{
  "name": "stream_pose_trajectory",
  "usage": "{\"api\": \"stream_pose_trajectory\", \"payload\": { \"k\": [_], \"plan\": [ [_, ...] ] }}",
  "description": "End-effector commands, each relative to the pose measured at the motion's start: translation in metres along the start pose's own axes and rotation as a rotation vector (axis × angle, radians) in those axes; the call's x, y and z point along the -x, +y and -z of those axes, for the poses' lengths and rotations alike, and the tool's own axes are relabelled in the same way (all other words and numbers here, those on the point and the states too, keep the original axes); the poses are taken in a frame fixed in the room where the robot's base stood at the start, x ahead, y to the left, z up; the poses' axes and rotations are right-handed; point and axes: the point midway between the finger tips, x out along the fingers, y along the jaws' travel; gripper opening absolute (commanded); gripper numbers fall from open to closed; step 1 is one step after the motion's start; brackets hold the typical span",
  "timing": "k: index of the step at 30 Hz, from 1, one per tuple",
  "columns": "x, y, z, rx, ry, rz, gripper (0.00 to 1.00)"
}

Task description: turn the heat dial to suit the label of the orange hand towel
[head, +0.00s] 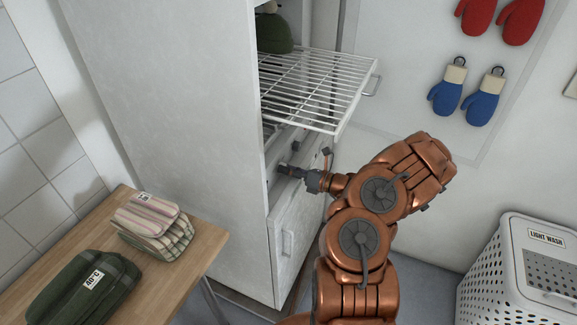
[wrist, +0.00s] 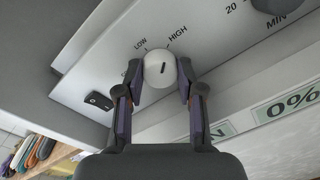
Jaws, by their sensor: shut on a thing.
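The heat dial (wrist: 160,69) is a round white knob with a short dark mark, on a pale panel in the wrist view. LOW and HIGH are printed around it, with another word partly hidden at the left. The mark slants toward the HIGH side; its exact setting is hard to tell. My gripper (wrist: 160,84) is shut on the dial, one finger on each side. In the head view my gripper (head: 287,171) reaches the cabinet front below the rack, and the dial is hidden. No orange towel or its label is readable; small coloured cloths (wrist: 28,153) show at the wrist view's lower left.
A wire rack (head: 318,85) sticks out of the tall white cabinet (head: 175,110) above my gripper. A dark switch (wrist: 98,100) sits left of the dial. Striped towels (head: 152,222) and a green one labelled 40°C (head: 80,290) lie on a wooden table. A LIGHT WASH hamper (head: 520,270) stands right.

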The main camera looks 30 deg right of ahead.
Motion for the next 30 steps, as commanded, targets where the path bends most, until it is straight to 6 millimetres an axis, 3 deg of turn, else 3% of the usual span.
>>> {"api": "stream_pose_trajectory", "payload": {
  "k": [12,29,30],
  "plan": [
    [-0.0005,0.0009,-0.0016,-0.190,0.007,-0.005,0.02],
    [-0.0004,0.0003,-0.0016,-0.216,0.009,-0.005,0.03],
    [-0.0004,0.0002,-0.0016,-0.215,0.008,-0.005,0.41]
  ]
}}
